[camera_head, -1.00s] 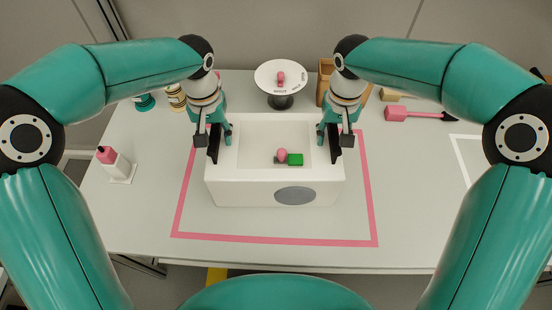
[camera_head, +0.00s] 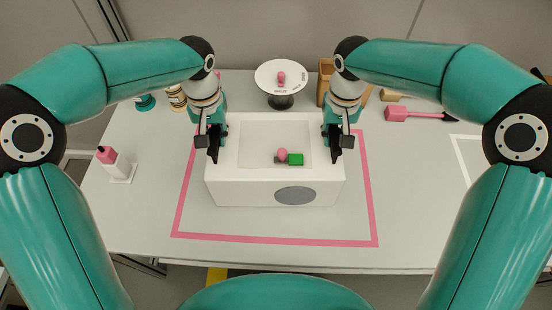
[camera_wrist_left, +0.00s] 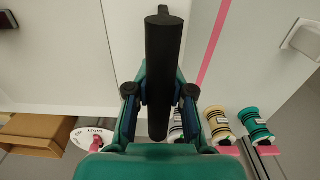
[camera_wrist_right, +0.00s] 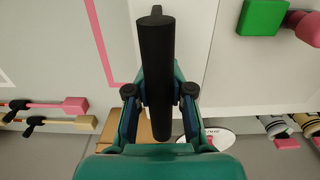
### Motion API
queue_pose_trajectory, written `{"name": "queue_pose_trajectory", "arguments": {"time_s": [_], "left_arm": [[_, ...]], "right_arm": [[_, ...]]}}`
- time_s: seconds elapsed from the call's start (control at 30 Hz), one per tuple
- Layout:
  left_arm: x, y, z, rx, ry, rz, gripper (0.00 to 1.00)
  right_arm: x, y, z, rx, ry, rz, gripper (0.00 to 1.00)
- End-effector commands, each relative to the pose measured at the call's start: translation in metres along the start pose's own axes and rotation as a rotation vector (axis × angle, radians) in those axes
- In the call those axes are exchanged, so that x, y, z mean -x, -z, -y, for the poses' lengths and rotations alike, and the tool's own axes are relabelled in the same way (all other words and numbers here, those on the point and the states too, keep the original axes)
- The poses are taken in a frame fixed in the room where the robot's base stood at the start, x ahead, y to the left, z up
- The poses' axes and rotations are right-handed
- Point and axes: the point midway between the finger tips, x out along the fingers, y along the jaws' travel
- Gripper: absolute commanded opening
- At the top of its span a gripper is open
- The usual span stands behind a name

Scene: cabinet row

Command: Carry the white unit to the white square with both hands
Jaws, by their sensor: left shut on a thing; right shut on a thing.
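The white unit (camera_head: 240,193) is a white box with a recessed top and a grey oval on its front. It stands on the table inside a pink outline (camera_head: 278,240). A green block (camera_head: 296,159) and a pink knob (camera_head: 282,155) are in its recess. My left gripper (camera_head: 214,140) is shut on the black handle at its left side; this bar (camera_wrist_left: 163,75) fills the middle of the left wrist view. My right gripper (camera_head: 334,140) is shut on the right black handle (camera_wrist_right: 155,75). The white square (camera_head: 462,160) shows only partly at the right picture edge.
A round white dial stand (camera_head: 281,80) and a wooden box (camera_head: 324,82) stand behind the unit. A pink mallet (camera_head: 397,114) lies at the back right. Table between the pink outline and white square is clear.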

Motion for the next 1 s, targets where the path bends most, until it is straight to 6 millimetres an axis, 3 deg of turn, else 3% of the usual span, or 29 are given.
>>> {"name": "queue_pose_trajectory", "arguments": {"time_s": [0.33,0.8,1.0], "left_arm": [[0.009,0.001,0.0,0.0,0.0,-0.004,0.0],[0.047,0.001,0.0,0.0,0.0,-0.003,0.0],[0.052,0.001,0.0,0.0,0.0,-0.003,0.0]], "right_arm": [[0.01,0.001,-0.001,-0.001,0.001,-0.005,0.0],[0.047,0.001,-0.001,-0.002,0.0,-0.004,0.0],[0.052,0.001,-0.001,-0.002,0.0,-0.003,0.0]]}}
